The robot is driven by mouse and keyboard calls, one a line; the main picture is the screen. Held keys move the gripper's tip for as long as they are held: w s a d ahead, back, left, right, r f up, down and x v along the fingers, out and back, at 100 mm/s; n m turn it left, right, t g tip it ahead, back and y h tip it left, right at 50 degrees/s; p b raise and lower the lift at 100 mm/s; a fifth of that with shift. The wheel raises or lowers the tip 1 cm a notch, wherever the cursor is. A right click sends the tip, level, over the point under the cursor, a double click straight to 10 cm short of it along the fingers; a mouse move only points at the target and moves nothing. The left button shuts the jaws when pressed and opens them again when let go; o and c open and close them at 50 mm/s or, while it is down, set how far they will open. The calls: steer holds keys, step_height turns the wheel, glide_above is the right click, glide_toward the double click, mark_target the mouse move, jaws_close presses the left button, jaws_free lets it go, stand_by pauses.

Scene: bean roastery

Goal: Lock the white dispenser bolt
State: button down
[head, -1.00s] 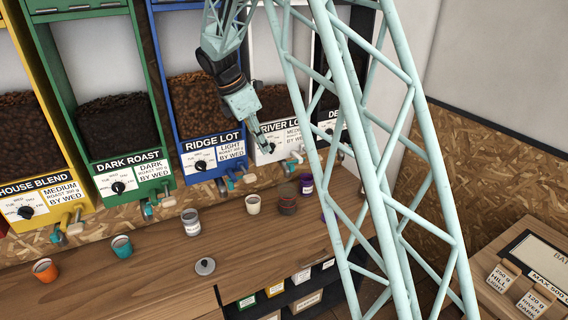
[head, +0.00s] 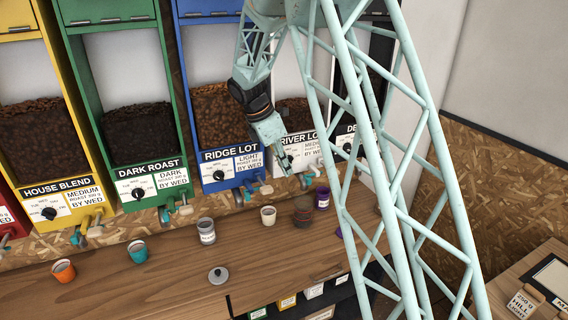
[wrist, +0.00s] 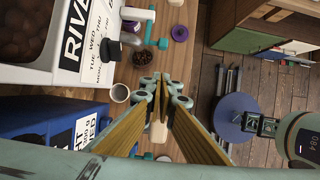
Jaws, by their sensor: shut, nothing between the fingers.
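The white dispenser (head: 300,150), labelled RIVER LOT, stands in the row along the wall. It also fills the upper left of the wrist view (wrist: 70,72). I cannot tell whether this is the bolt or which position the bolt is in. My gripper (head: 285,170) is in front of the dispenser's lower left front. In the wrist view my gripper (wrist: 163,88) is shut and empty, its fingertips apart from that handle.
The blue RIDGE LOT dispenser (head: 215,168) stands just left, with its own front handles (head: 252,192).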

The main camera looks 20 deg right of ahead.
steer(key=d+f+p, duration=0.1)
steer(key=d+f, duration=0.3)
steer(key=d, duration=0.1)
steer(key=shift+w+d+f, duration=0.15)
steer(key=shift+d+f, duration=0.15)
steer(key=shift+d, duration=0.1)
